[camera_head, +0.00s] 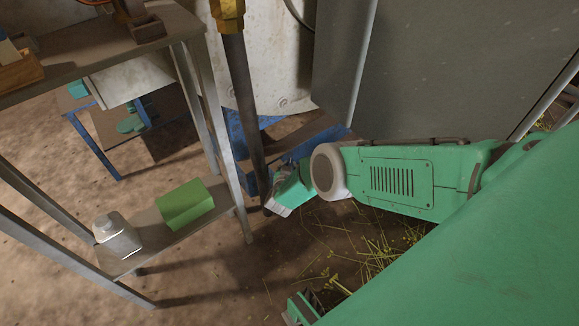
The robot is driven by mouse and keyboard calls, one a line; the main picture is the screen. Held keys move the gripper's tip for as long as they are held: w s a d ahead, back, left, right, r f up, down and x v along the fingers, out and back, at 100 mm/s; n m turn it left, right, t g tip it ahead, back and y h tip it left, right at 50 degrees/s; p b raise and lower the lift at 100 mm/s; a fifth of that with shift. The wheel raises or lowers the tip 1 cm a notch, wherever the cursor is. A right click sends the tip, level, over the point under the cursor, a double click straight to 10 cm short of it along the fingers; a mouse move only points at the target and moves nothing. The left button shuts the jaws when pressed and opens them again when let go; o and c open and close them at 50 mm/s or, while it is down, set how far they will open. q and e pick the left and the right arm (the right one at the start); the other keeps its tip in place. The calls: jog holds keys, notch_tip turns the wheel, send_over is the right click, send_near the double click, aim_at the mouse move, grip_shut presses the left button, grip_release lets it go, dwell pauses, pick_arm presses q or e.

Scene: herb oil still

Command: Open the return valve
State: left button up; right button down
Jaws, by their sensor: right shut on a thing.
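My right arm comes in from the right, and its gripper (279,188) is low down beside the lower end of a dark upright pipe (243,95). This gripper is shut on a small part by the pipe's foot, which looks to be the return valve. The jaws and the valve part are mostly hidden by the wrist, so I cannot tell how far the valve is turned. A brass fitting (228,14) sits at the top of the pipe. My left gripper is not clearly in view.
A metal table (100,58) stands at the left, its lower shelf (150,255) holding a green block (184,205) and a pale jug (117,236). A blue stand (238,135) and grey cabinet (450,70) are behind. Straw (370,245) lies on the floor.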

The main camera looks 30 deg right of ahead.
jog(key=shift+w+r, duration=0.1)
jog(key=shift+w, duration=0.05)
jog(key=c, duration=1.6)
grip_release()
jog(key=shift+s+a+r, duration=0.1)
jog(key=shift+s+a, duration=0.35)
jog(key=v, duration=1)
jog(key=shift+s+a+r, duration=0.15)
jog(key=shift+s+a, duration=0.05)
jog(key=shift+a, duration=0.05)
jog(key=shift+o, duration=0.6)
